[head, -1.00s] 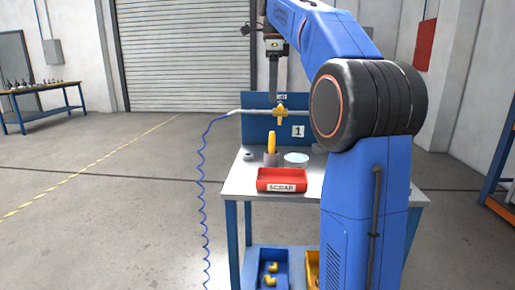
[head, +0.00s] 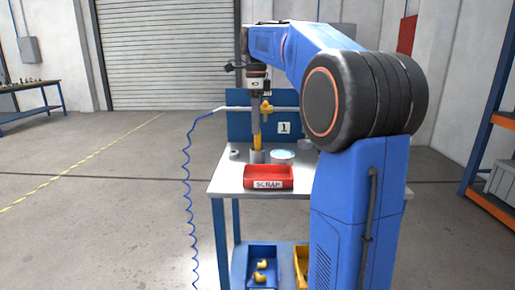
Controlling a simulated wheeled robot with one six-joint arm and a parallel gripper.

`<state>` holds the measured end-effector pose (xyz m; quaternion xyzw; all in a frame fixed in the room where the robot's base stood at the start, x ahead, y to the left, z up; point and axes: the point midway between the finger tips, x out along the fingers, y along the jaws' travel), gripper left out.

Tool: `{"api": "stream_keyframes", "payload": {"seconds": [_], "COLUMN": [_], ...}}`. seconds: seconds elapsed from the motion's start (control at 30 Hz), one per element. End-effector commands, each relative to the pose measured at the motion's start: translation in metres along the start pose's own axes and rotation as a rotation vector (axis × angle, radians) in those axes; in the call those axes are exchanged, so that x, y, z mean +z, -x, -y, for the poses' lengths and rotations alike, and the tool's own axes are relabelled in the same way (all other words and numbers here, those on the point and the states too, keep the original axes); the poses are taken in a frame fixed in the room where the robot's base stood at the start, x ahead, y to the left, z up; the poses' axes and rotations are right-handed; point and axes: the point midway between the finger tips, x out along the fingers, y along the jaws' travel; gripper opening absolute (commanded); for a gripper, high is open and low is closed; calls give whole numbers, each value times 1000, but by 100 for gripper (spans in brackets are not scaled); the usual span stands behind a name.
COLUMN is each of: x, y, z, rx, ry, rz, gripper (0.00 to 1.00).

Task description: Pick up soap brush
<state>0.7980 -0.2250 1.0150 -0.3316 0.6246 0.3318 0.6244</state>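The soap brush shows as a yellow handle (head: 258,143) standing upright in a grey cup (head: 257,157) on the workbench; its lower end is hidden inside the cup. My gripper (head: 256,130) points straight down, with its fingertips at the top of the yellow handle in this view. I cannot tell whether the fingers touch the handle, stand around it or are in front of it. The finger gap is too small to make out. A shallow dish with pale blue contents (head: 283,156) sits just right of the cup.
A red SCRAP tray (head: 268,177) lies at the bench front. A blue panel (head: 290,128) with a pipe and yellow valve (head: 267,108) stands behind. A small dark ring-like part (head: 235,153) lies left of the cup. A blue coiled hose (head: 187,180) hangs left of the bench.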

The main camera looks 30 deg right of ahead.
Motion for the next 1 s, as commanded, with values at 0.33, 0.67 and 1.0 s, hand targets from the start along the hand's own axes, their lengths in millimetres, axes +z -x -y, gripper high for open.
{"api": "stream_keyframes", "payload": {"seconds": [0.33,0.67,1.0], "x": [-6,-5,-5], "y": [-34,-54,-54], "z": [-4,-3,-3], "rx": [2,0,0], "ry": [0,0,0], "rz": [-1,0,0], "gripper": [38,38,0]}}
